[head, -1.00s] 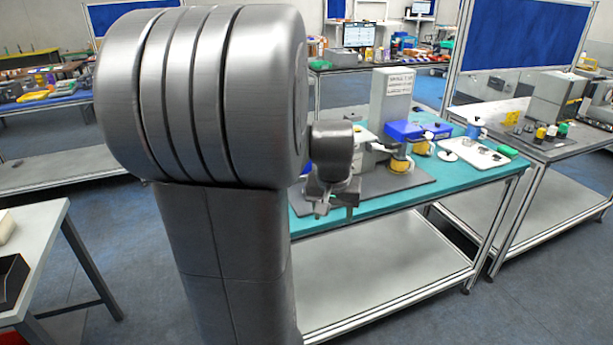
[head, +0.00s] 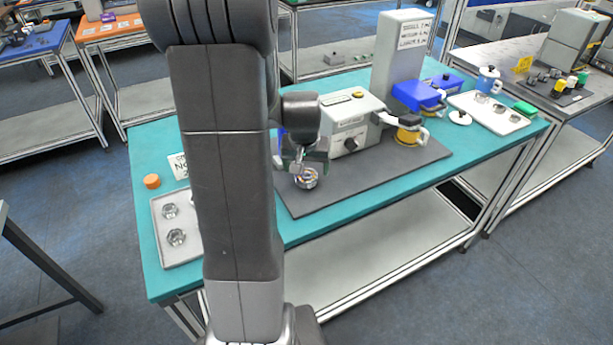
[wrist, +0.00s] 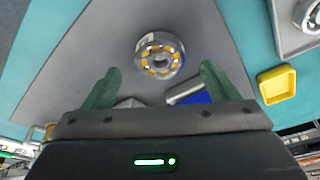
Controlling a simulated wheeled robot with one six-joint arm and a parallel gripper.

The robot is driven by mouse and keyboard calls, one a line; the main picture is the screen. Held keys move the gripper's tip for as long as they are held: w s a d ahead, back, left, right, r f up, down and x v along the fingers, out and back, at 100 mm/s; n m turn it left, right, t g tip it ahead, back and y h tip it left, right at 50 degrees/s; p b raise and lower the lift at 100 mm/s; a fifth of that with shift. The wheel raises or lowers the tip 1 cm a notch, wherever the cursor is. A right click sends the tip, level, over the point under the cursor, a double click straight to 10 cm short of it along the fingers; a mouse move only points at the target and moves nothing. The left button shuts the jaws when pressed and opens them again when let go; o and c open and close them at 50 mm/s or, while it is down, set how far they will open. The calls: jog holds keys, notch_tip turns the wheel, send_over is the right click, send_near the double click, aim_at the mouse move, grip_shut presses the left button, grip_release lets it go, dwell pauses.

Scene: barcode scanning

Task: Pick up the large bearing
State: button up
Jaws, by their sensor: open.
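The large bearing (wrist: 160,55), a grey metal ring with yellow-orange parts inside and a small label on its side, shows in the wrist view over the dark grey mat (wrist: 95,50). It also shows in the head view (head: 307,179) at the mat's left part, directly below my gripper (head: 304,165). In the wrist view my gripper (wrist: 160,80) is open, its two green fingers wide apart. The bearing lies just beyond the fingertips, roughly centred between them, and nothing is held. The exact height gap is hard to tell.
A grey-white tray (head: 187,258) with small bearings stands at the bench's left, partly hidden by my arm. An orange round piece (head: 152,181) lies behind it. The mat's front right is clear.

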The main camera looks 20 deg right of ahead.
aim_at(307, 177)
jog(key=shift+x, duration=1.55)
jog(key=shift+c, duration=0.4)
jog(key=shift+r, duration=0.1)
jog(key=c, duration=1.3)
